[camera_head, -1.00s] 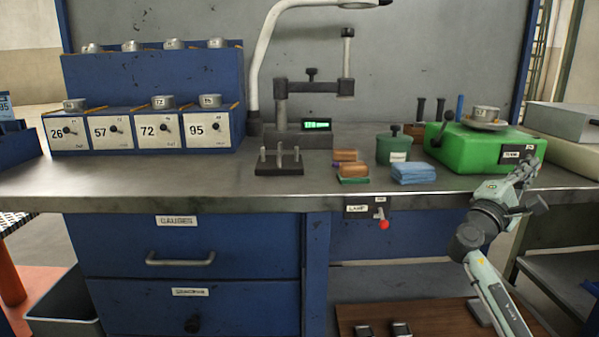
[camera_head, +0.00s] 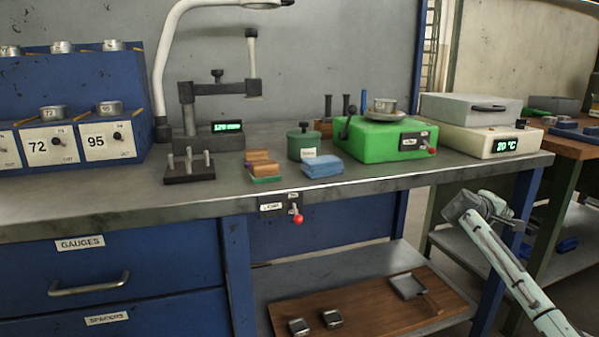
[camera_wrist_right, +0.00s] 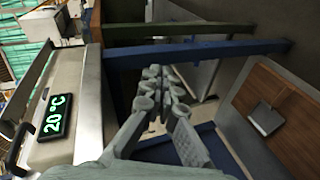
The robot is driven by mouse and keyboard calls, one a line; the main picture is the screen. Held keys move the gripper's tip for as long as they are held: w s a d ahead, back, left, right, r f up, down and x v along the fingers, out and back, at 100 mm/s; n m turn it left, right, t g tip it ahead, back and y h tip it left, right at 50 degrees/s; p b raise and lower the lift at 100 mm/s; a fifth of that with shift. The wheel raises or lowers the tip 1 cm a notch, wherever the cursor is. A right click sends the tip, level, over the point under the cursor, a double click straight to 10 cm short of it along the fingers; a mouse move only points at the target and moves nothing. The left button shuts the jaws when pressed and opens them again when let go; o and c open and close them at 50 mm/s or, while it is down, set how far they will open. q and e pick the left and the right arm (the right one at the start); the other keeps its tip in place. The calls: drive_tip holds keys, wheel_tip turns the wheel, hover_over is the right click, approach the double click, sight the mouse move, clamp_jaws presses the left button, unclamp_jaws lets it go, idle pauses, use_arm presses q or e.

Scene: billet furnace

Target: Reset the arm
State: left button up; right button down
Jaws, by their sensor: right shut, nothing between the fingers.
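My right arm (camera_head: 520,270) comes in from the lower right of the head view, in front of the bench's right end. My left gripper is in neither view.
The bench top (camera_head: 235,195) holds a green device (camera_head: 375,140), a white box reading 20 °C (camera_head: 480,140), a blue cloth (camera_head: 323,167) and a gauge stand (camera_head: 215,145). A wooden board (camera_head: 375,310) lies on the lower shelf. Another table (camera_head: 570,148) stands at right.

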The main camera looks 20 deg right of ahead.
drive_tip(key=s+a+f+y, duration=0.3)
drive_tip(key=a+f+y, duration=0.1)
drive_tip(key=a+f, duration=0.7)
drive_tip(key=s+a+f+y, duration=0.3)
drive_tip(key=s+a+f, duration=0.1)
drive_tip(key=a+f, duration=0.65)
drive_tip(key=s+a+f+n+y, duration=0.1)
drive_tip(key=s+a+f+y, duration=0.1)
drive_tip(key=s+a, duration=0.9)
drive_tip(key=s+a+f+y, duration=0.1)
drive_tip(key=s+a+y, duration=0.2)
drive_tip(key=s+a, duration=0.75)
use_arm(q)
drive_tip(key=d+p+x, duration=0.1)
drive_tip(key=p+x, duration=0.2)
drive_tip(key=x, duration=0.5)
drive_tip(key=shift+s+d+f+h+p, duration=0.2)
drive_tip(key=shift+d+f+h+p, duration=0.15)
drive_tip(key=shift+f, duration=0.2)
use_arm(e)
wheel_tip(320, 180, down, 9)
drive_tip(key=shift+d, duration=0.45)
